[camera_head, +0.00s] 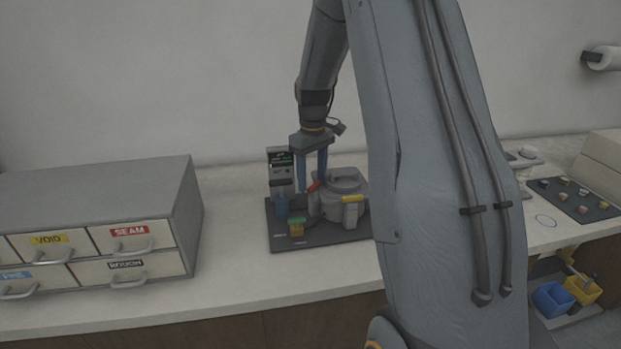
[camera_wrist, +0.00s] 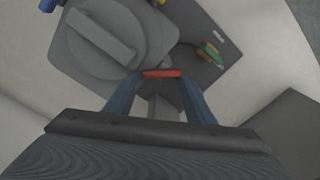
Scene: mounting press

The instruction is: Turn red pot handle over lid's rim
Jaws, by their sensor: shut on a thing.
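The red pot handle (camera_head: 315,187) is at the left side of the grey pot in the head view, close to my gripper's fingers. In the wrist view the red handle (camera_wrist: 161,74) lies between the two blue fingertips of my gripper (camera_wrist: 160,78), which is shut on it. My gripper (camera_head: 312,187) points down in the head view. The grey lid (camera_wrist: 102,38) with a raised bar sits on the pot, beside the handle. In the head view the lid (camera_head: 344,181) is partly in shadow. Whether the handle overlaps the lid's rim is unclear.
A grey drawer cabinet (camera_head: 190,215) stands left. Bare counter (camera_head: 235,240) lies between them. My arm hides the counter's middle right.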

